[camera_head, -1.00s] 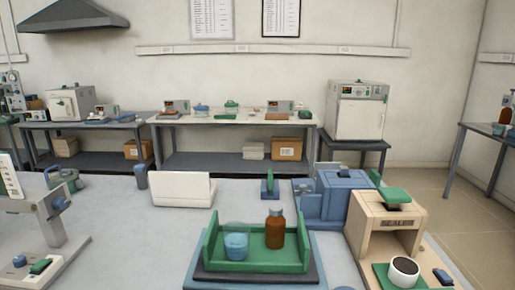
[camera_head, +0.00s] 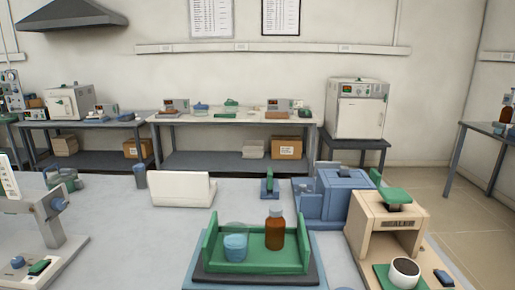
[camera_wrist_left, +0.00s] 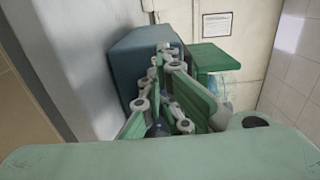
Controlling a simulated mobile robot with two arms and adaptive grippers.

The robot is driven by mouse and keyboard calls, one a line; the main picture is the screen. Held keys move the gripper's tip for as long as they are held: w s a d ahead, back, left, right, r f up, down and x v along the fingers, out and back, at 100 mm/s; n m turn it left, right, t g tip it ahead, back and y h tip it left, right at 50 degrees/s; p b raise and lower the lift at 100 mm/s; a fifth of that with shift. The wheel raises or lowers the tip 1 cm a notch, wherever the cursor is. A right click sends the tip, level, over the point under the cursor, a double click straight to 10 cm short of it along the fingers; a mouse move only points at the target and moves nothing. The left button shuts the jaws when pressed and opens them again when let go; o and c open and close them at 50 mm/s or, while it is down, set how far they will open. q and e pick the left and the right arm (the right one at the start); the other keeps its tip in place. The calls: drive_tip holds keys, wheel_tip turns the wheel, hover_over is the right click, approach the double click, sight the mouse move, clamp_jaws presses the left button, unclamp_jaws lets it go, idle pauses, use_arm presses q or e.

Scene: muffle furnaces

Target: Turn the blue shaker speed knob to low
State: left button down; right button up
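What looks like the blue shaker (camera_head: 188,283) stands at the bottom middle of the head view. Only the edges of its blue body show, under a dark plate and a green tray (camera_head: 263,262). The tray carries a brown bottle (camera_head: 275,232) and a blue-filled beaker (camera_head: 236,246), both upright. A rounded blue piece (camera_head: 343,288) is cut off at the bottom edge; I cannot tell if it is the speed knob. My left gripper (camera_wrist_left: 168,75) shows green fingers and grey joints in the left wrist view; its opening is unclear. No gripper shows in the head view.
A blue device (camera_head: 335,195) and a beige sealer (camera_head: 386,225) stand right of the tray. A white stand instrument (camera_head: 45,225) is at left, with a white panel (camera_head: 180,188) behind the tray. Bare bench lies between the instrument and tray.

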use_arm(q)
drive_tip(key=shift+d+r, duration=0.1)
idle(0.4)
drive_tip(key=shift+a+r, duration=0.15)
drive_tip(key=shift+a, duration=0.05)
drive_tip(key=shift+s, duration=0.55)
drive_tip(key=s, duration=0.1)
drive_tip(key=s+b, duration=0.1)
drive_tip(key=s, duration=0.3)
drive_tip(key=shift+a+b, duration=0.25)
drive_tip(key=shift+b, duration=0.15)
drive_tip(key=shift+w, duration=0.1)
